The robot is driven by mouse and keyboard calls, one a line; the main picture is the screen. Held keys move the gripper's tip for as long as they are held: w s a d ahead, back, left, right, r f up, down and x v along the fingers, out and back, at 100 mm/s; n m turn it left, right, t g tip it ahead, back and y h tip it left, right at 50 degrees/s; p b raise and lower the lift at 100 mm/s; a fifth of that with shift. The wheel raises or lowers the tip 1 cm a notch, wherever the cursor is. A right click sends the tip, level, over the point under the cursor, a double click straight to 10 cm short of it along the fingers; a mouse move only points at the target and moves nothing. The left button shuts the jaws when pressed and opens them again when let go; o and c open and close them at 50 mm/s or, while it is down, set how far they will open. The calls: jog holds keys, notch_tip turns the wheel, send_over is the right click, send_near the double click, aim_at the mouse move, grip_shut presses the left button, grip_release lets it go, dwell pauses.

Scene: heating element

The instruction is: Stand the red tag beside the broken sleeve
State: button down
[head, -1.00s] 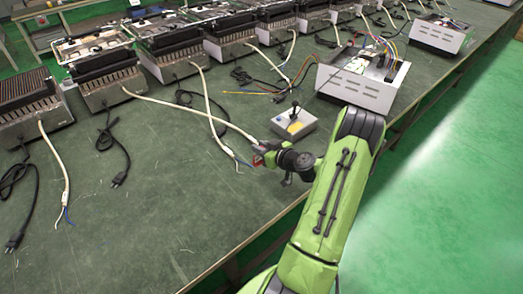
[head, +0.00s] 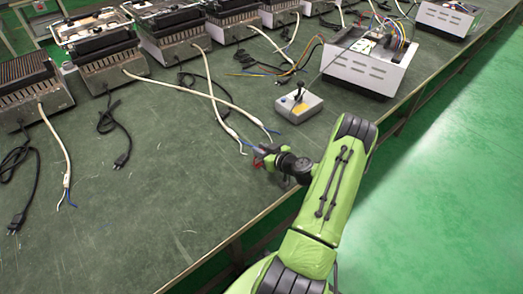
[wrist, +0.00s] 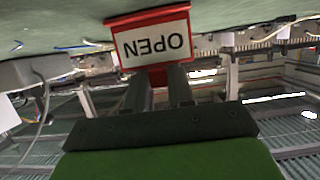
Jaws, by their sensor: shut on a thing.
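My gripper (wrist: 160,78) is shut on a red tag (wrist: 192,22), which fills the top middle of the wrist view. The tag has a red frame and a white face with "OPEN" upside down in that view. In the head view my gripper (head: 262,156) is low over the bench near its front edge, and only a small red bit of the tag (head: 257,164) shows. Two white sleeved cables end close behind the gripper, with blue wire ends (head: 243,148) showing. Another white sleeve (head: 67,180) with bare wires lies at the left. I cannot tell which sleeve is broken.
A grey control box (head: 299,106) stands behind my gripper. A white-sided heater (head: 358,72) with open wiring stands behind it to the right. A row of heaters lines the back. Black plugs (head: 121,162) lie at the left. The front-left bench top (head: 140,220) is clear.

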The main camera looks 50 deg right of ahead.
jog(key=c, duration=1)
grip_release()
jog(key=shift+r, duration=0.1)
jog(key=p+v, duration=0.3)
jog(key=v, duration=0.9)
jog(key=w+a+r+n+g+y, duration=0.35)
jog(key=a+r, duration=0.25)
jog(key=a, duration=0.5)
jog(key=w+a+r+n+g+y, duration=0.2)
jog(key=w+a+r+g, duration=0.15)
jog(key=a+r, duration=0.55)
jog(key=s+a+r+m+h, duration=0.1)
jog(key=s+a+r, duration=0.2)
jog(key=s+a, duration=0.1)
jog(key=s+a+r+m+g+h, duration=0.1)
jog(key=s+a+r+m, duration=0.1)
jog(key=s, duration=0.5)
jog(key=s+a+r+m+h, duration=0.1)
jog(key=s+a+r+h, duration=0.1)
jog(key=s+a+r, duration=0.2)
jog(key=shift+s+a+r, duration=0.3)
jog(key=shift+s+a, duration=0.55)
jog(key=shift+a, duration=0.05)
